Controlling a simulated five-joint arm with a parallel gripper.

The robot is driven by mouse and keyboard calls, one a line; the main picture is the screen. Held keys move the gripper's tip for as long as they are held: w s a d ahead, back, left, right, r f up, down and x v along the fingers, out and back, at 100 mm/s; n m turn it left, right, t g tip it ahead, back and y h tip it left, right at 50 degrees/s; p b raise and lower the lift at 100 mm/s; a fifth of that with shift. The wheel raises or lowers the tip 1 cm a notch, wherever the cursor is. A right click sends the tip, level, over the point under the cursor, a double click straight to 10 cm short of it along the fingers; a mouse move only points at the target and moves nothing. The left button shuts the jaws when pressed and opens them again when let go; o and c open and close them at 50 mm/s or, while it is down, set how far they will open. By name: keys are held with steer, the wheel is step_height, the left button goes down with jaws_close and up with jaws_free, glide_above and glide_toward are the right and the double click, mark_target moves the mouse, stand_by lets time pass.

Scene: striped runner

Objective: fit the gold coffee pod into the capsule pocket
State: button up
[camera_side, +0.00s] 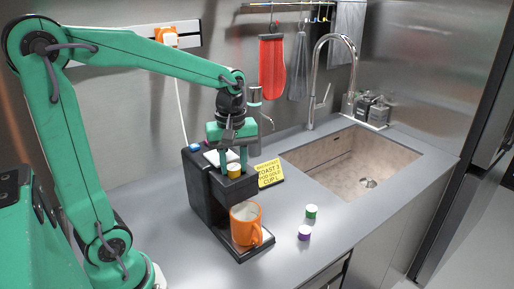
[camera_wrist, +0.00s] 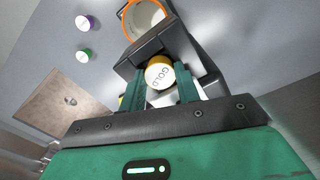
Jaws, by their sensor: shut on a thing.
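The gold coffee pod (camera_side: 234,170) is between the two green fingers of my gripper (camera_side: 233,168), which is shut on it. In the wrist view the pod (camera_wrist: 159,73) shows its white lid with "GOLD" on it, between the fingers (camera_wrist: 161,88). The pod is at the top of the black coffee machine's front head (camera_side: 237,187); the head (camera_wrist: 139,54) also shows in the wrist view. The capsule pocket cannot be made out, hidden around the pod and fingers. I cannot tell whether the pod is seated or just above.
An orange mug (camera_side: 245,227) stands under the machine head. A green pod (camera_side: 311,211) and a purple pod (camera_side: 304,232) stand on the grey counter to the right.

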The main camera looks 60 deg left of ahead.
mark_target(233, 167)
steer(key=shift+f, duration=0.3)
steer(key=shift+f, duration=0.55)
steer(key=shift+c, duration=0.6)
steer(key=o, duration=1.1)
steer(key=shift+c, duration=0.2)
step_height(233, 167, up, 13)
steer(key=shift+r, duration=0.2)
